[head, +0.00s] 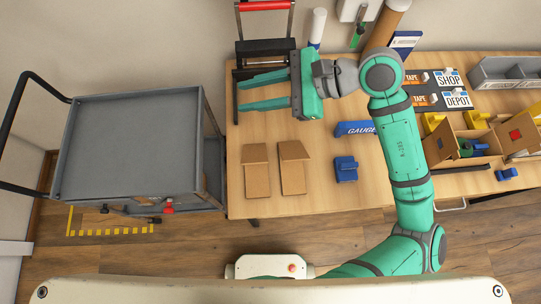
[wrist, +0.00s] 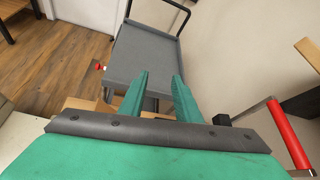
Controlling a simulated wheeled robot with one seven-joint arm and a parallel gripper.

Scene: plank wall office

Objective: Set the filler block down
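My gripper (head: 242,94) is open over the left end of the wooden table, with its two green fingers pointing left and nothing seen between them. The wrist view also shows the fingers (wrist: 160,78) apart and empty. No thing is labelled as the filler block, so I cannot tell which one it is. A blue block (head: 346,169) lies on the table to the lower right of my gripper, apart from it. Another small blue piece (head: 508,174) lies near the table's right front.
Two brown cardboard pieces (head: 257,172) (head: 292,168) lie on the table (head: 320,200). A blue GAUGE sign (head: 354,128) is behind the blue block. An open cardboard box (head: 470,136) stands right. A grey cart (head: 128,145) stands left. A red-handled black frame (head: 264,46) is behind my gripper.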

